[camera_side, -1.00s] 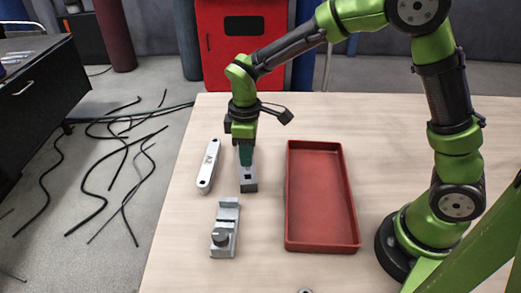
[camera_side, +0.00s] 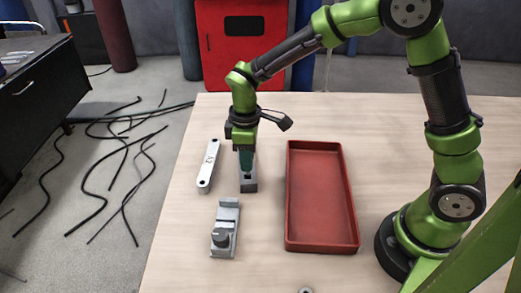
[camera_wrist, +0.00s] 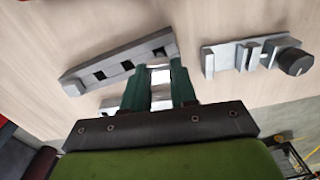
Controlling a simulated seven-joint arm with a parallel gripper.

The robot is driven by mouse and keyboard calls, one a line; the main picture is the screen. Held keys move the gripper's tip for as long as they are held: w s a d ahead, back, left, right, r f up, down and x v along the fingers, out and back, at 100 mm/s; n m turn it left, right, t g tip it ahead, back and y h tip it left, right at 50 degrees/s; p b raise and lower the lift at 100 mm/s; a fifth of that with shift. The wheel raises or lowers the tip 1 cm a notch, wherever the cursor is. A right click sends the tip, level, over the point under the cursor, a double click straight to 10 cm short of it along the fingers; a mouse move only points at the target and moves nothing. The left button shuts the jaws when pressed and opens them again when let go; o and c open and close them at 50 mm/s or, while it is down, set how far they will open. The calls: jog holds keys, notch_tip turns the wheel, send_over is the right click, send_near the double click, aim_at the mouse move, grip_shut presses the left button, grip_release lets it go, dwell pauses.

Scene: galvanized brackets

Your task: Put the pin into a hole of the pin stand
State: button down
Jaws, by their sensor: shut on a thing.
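The pin stand (camera_side: 249,186) is a grey metal bar lying on the table; the wrist view shows square dark holes along it (camera_wrist: 118,68). In the wrist view my green fingers (camera_wrist: 161,68) are closed on a small pale pin (camera_wrist: 160,77), close to the hole at one end of the stand. The fingers hide the pin in the side view. I cannot tell whether its tip is inside the hole or just above it.
A white link bar (camera_side: 208,167) lies left of the stand. A grey block with a dark knob (camera_side: 226,215) lies in front. An empty red tray (camera_side: 320,240) is to the right. A small ring-shaped part (camera_side: 305,291) is at the bottom edge.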

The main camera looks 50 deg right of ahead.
jog(key=shift+f, duration=1.7)
dwell(1.4)
jog(key=c, duration=0.8)
grip_release()
jog(key=shift+r, duration=3.05)
